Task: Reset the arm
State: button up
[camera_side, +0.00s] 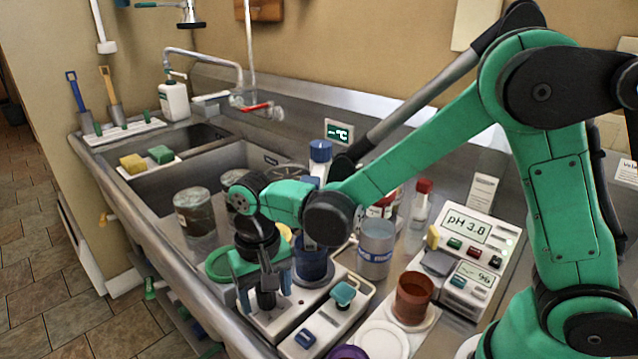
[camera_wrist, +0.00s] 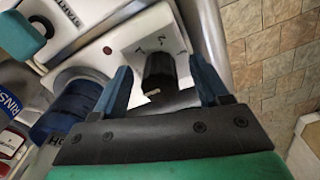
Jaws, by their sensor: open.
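My gripper (camera_side: 266,296) is low over the front of the steel counter, pointing down. In the wrist view my gripper (camera_wrist: 163,88) shows two blue fingers spread apart. A black knob (camera_wrist: 159,72) on a white panel (camera_wrist: 135,35) lies between the fingers, with a visible gap on each side. In the side view the knob (camera_side: 266,299) shows below my gripper, partly hidden by the fingers. Whether the fingers touch it cannot be told from the side view.
A blue container (camera_side: 312,262) stands close behind my gripper. A teal button (camera_side: 344,293) sits on a white box to the right. Jars (camera_side: 194,212), a grey can (camera_side: 376,250), a brown cup (camera_side: 411,298) and a pH meter (camera_side: 467,232) crowd the counter. The sink (camera_side: 180,185) is behind left.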

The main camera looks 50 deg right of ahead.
jog(key=m, duration=0.2)
jog(key=shift+m, duration=0.4)
notch_tip(320, 180, up, 18)
jog(key=shift+r+m, duration=0.25)
jog(key=shift+m, duration=0.05)
dwell(0.6)
